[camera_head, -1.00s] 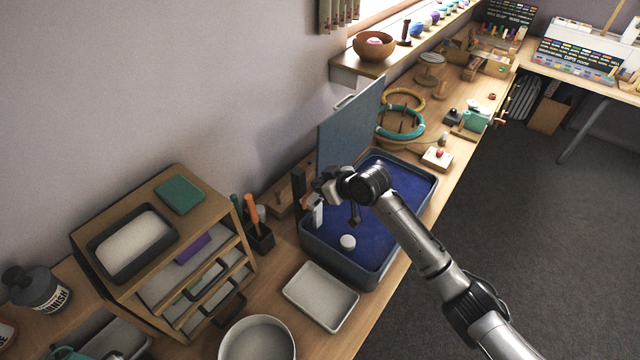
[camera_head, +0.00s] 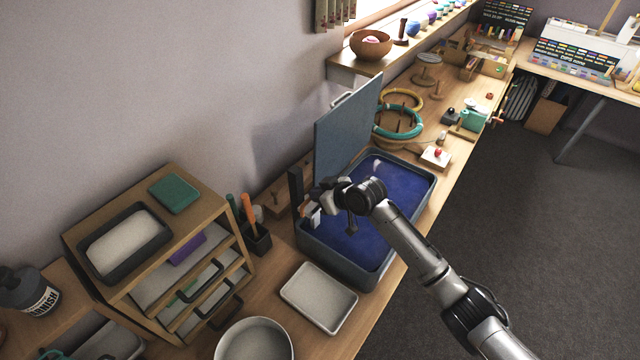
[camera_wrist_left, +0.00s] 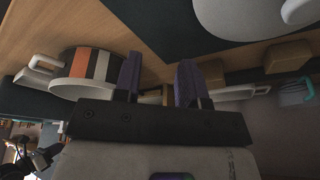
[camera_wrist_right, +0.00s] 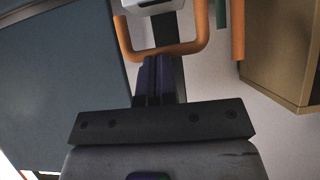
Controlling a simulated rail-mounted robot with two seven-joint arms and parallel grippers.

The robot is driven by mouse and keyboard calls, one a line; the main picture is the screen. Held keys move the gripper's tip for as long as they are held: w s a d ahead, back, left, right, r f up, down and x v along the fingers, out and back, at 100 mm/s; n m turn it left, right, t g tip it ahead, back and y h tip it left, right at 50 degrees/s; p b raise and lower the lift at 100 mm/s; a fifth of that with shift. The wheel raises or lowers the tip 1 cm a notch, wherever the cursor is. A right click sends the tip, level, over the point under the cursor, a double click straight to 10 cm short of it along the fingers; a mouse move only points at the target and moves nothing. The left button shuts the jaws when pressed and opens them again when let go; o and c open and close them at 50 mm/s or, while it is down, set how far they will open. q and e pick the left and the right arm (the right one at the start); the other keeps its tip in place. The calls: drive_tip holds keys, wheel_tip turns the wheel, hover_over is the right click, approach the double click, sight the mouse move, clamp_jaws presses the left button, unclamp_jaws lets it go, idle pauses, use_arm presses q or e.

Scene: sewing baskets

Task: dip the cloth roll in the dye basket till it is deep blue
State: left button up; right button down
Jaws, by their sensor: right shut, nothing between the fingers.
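The dye basket (camera_head: 345,257) is a grey-blue rectangular tub of deep blue liquid, its lid (camera_head: 347,125) standing open at the back left. I cannot make out the cloth roll now; my arm covers part of the tub. My right gripper (camera_head: 312,207) is shut and empty over the tub's left side, beside a dark upright post (camera_head: 296,190). In the right wrist view its closed fingers are at an orange loop handle (camera_wrist_right: 196,30) below a white part (camera_wrist_right: 150,6); I cannot tell whether they touch. My left gripper (camera_wrist_left: 158,76) is open and empty, outside the head view.
A white tray (camera_head: 318,325) and a round pale bowl (camera_head: 255,342) stand in front of the tub. A wooden drawer unit (camera_head: 205,204) and a dark tool holder (camera_head: 258,240) are to its left. Hoops (camera_head: 398,124) lie beyond it. The floor at right is clear.

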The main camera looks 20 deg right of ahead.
drive_tip(key=shift+r+p, duration=0.15)
drive_tip(key=shift+p, duration=0.35)
drive_tip(key=w+r+p+v, duration=0.1)
drive_tip(key=r+p+v, duration=0.1)
drive_tip(key=v, duration=1)
drive_tip(key=shift+a+r, duration=0.15)
drive_tip(key=shift+r, duration=0.2)
idle(6.0)
